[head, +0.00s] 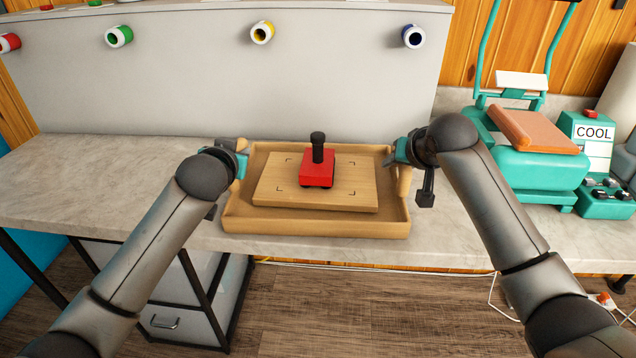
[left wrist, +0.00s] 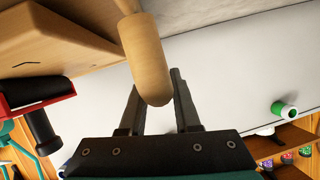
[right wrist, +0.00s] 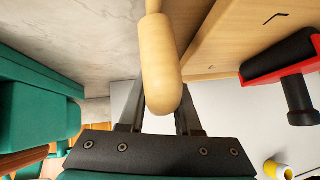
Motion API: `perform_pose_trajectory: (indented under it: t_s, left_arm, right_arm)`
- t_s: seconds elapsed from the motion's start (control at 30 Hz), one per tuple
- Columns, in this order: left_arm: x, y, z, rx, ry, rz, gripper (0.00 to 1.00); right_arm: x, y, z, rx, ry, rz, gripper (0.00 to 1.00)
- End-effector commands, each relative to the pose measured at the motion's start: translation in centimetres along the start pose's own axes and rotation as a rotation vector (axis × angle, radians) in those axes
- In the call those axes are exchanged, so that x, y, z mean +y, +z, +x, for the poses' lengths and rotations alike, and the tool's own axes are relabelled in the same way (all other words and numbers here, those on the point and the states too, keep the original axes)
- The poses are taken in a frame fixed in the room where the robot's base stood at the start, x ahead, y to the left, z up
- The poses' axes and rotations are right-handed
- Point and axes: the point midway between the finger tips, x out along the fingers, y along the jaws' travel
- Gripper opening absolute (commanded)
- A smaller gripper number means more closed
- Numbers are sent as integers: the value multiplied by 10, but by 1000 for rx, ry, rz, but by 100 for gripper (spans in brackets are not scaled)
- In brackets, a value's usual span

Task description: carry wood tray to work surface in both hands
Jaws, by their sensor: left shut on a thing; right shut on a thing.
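The wood tray (head: 316,222) is at the front of the work surface (head: 95,185), level, in the head view. A wooden board (head: 342,193) lies in it, a little askew, and a red tool with a black knob (head: 317,170) stands on the board. My left gripper (head: 240,160) is shut on the tray's left handle, which shows as a rounded wooden grip (left wrist: 150,65) in the left wrist view. My right gripper (head: 392,160) is shut on the right handle (right wrist: 158,60). I cannot tell whether the tray's underside touches the surface.
A teal heat press (head: 535,165) and a teal box marked COOL (head: 592,150) stand to the right. A pale panel with several vinyl rolls (head: 262,33) rises behind the tray. The surface to the left is clear. A drawer unit (head: 180,300) stands below.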

Motion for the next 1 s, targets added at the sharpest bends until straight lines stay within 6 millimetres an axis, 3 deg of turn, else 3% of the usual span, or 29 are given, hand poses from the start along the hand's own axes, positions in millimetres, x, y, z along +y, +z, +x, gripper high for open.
perform_pose_trajectory:
  t_s: [1.0]
  left_arm:
    - [-2,-6,-1,8,-3,0,0]
  right_arm:
    - [-4,-5,-4,8,-13,3,0]
